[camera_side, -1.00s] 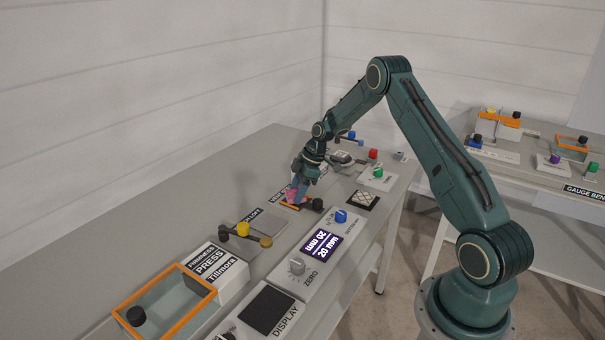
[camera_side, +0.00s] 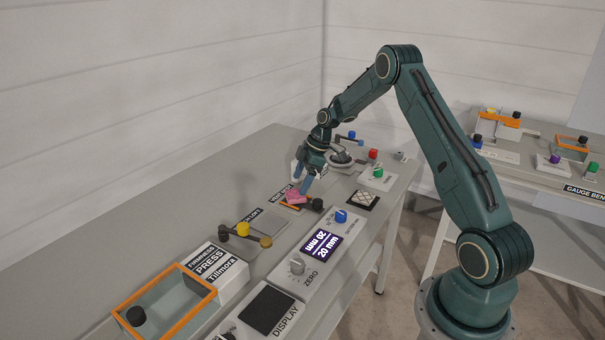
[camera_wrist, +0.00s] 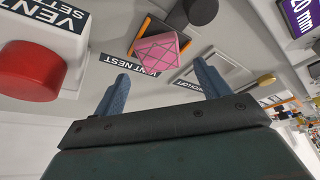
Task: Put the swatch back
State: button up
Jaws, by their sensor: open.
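The pink swatch (camera_side: 296,197), with dark stitched lines, lies on the nest with an orange edge beside a black knob (camera_side: 317,204). In the wrist view the swatch (camera_wrist: 161,50) sits a little tilted against the orange edge, next to the VENT NEST label (camera_wrist: 128,66). My gripper (camera_side: 302,183) is above and just behind the swatch, apart from it. In the wrist view its two blue fingers (camera_wrist: 163,86) are spread with nothing between them. The side view partly hides the far finger.
A white quilted patch on a black tile (camera_side: 363,201) lies to the right. The display box (camera_side: 320,246), a yellow knob (camera_side: 243,229) and the firmness press (camera_side: 215,267) stand nearer. A large red button (camera_wrist: 28,70) is left in the wrist view. The back left table is bare.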

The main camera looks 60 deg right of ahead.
jog(key=v, duration=0.8)
jog(key=shift+r, duration=0.15)
jog(key=s+a+r+m+h, duration=0.1)
jog(key=s+a+r+m, duration=0.1)
jog(key=s+a+r, duration=0.5)
jog(key=s+a+r+m+h, duration=0.1)
jog(key=s+a+r+m, duration=0.15)
jog(key=a+r, duration=0.8)
jog(key=s+a+m+t, duration=0.1)
jog(key=s+a, duration=0.3)
jog(key=s, duration=0.6)
jog(key=s+a+m+t+h, duration=0.1)
jog(key=s+a+m, duration=0.2)
jog(key=s, duration=0.8)
jog(key=shift+a, duration=1.05)
